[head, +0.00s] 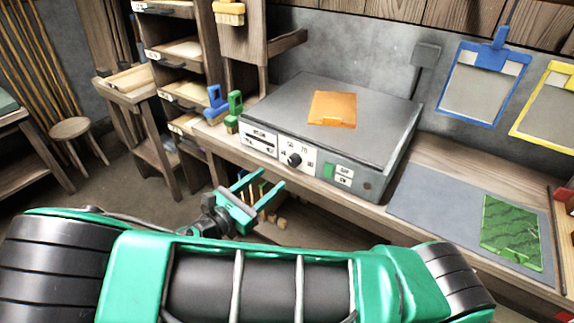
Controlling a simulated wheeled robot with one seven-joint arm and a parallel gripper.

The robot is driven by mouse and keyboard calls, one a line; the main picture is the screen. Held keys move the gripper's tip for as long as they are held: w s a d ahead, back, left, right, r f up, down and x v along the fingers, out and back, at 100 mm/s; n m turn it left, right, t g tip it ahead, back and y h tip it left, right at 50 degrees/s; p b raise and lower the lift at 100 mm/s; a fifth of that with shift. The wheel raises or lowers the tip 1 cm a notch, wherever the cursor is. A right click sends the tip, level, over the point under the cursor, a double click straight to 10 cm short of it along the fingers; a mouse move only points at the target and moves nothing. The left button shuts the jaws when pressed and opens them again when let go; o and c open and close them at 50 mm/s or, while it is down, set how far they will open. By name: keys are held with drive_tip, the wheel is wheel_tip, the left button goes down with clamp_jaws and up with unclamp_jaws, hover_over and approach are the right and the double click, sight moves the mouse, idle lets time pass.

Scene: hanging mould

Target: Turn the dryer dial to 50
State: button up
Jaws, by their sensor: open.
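The dryer (352,166) is a grey flat-topped box on the wooden bench. Its dial (294,160) is a small black knob on a white panel in the middle of the front face. A few marks surround the dial, one looking like 70 above it; the rest are too small to read, and I cannot tell its setting. My gripper (267,190), green with two parallel fingers, is open and empty in front of the bench. In the picture it is below and left of the dial, apart from it. My green and black arm fills the bottom of the view.
An orange sheet or board (332,108) lies on the dryer. A blue tool (215,104) and a green tool (234,111) stand left of it. A green patterned piece (510,232) lies on a grey mat (420,205) at right. A blue-framed board (482,85) hangs on the wall.

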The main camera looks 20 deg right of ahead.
sight(291, 162)
drive_tip(key=x, duration=1)
drive_tip(key=shift+s, duration=0.1)
